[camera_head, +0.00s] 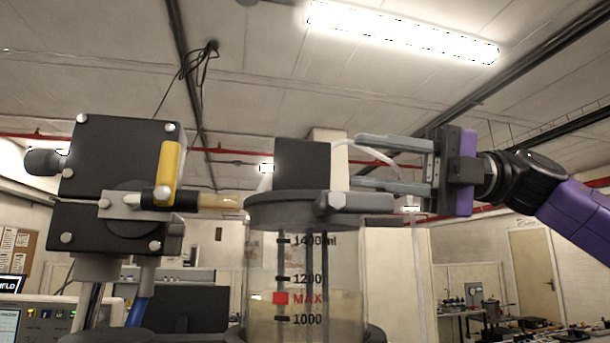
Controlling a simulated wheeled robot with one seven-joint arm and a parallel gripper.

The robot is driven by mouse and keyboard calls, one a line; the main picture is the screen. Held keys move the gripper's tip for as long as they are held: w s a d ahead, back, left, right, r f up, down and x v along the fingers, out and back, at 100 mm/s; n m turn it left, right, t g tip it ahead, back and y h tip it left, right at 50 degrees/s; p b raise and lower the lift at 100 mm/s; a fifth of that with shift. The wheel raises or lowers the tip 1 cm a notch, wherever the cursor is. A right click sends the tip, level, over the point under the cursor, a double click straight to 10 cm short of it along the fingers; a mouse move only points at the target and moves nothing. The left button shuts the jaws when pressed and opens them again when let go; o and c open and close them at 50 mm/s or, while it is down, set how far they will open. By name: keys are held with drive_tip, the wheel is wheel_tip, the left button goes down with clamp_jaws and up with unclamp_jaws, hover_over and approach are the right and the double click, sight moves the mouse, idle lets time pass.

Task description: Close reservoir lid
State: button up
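The reservoir (262,275) is a clear upright cylinder with marks from 1000 to 1400 ml, a red MAX mark and pale yellowish liquid. A grey round lid (283,213) sits at its top, with a grey handle-like bar (362,203) sticking out to the right. From this low angle I cannot tell whether the lid is locked. My gripper (357,162) comes in from the right, its two grey fingers pointing left, one above the other. It is open, with nothing visibly held between the fingers. The lower finger is just above the grey bar; I cannot tell whether they touch.
A black box (302,164) stands above the lid, close to my fingertips. A thin pale tube (376,152) curves behind my fingers. At left, a black valve block (115,160) with a yellow lever (168,172) joins the reservoir by a tan pipe (222,202).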

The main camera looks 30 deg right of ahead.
sight(319, 171)
drive_tip(key=shift+m+g, duration=0.4)
drive_tip(key=x, duration=0.2)
drive_tip(key=f+p+x, duration=0.1)
drive_tip(key=x, duration=0.2)
drive_tip(key=p+x, duration=0.1)
drive_tip(key=x, duration=0.1)
drive_tip(key=shift+a+f, duration=0.15)
drive_tip(key=shift+f, duration=0.25)
drive_tip(key=shift+w, duration=0.1)
drive_tip(key=shift+c, duration=0.2)
clamp_jaws()
